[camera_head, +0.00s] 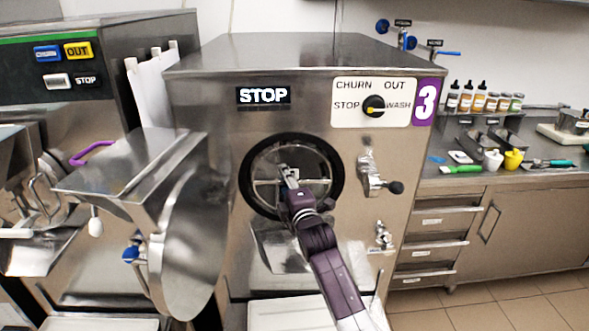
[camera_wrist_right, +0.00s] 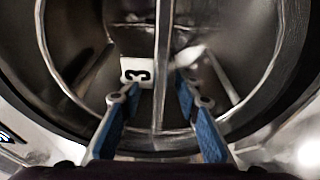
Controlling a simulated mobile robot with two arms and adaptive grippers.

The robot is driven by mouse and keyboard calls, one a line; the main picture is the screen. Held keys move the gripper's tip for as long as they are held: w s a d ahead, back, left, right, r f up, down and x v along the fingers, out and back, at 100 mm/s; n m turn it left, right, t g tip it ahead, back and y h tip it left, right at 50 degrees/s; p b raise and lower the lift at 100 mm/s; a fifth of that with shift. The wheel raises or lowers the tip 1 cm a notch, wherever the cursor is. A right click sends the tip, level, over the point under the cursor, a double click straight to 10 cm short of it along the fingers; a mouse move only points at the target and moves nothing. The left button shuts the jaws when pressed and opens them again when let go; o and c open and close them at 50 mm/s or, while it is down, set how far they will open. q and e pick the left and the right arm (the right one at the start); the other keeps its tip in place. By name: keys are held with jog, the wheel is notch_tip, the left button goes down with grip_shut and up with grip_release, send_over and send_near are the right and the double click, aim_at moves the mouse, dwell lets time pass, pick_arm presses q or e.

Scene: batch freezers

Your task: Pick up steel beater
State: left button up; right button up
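The steel beater (camera_head: 318,182) sits inside the round opening of freezer number 3, its bar crossing the mouth. My right gripper (camera_head: 289,177) is at the opening, in front of the beater. In the wrist view, my right gripper (camera_wrist_right: 158,95) is open, with blue pads either side of the bar; a gap shows on both sides. My left gripper is not in view.
The freezer's steel door (camera_head: 192,245) with its hopper stands swung open to the left. A tap handle (camera_head: 372,180) sticks out right of the opening. A counter (camera_head: 480,180) with bottles and tools is at the right.

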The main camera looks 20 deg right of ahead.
grip_shut()
jog(key=shift+r, duration=0.1)
dwell(0.4)
jog(key=shift+r, duration=0.15)
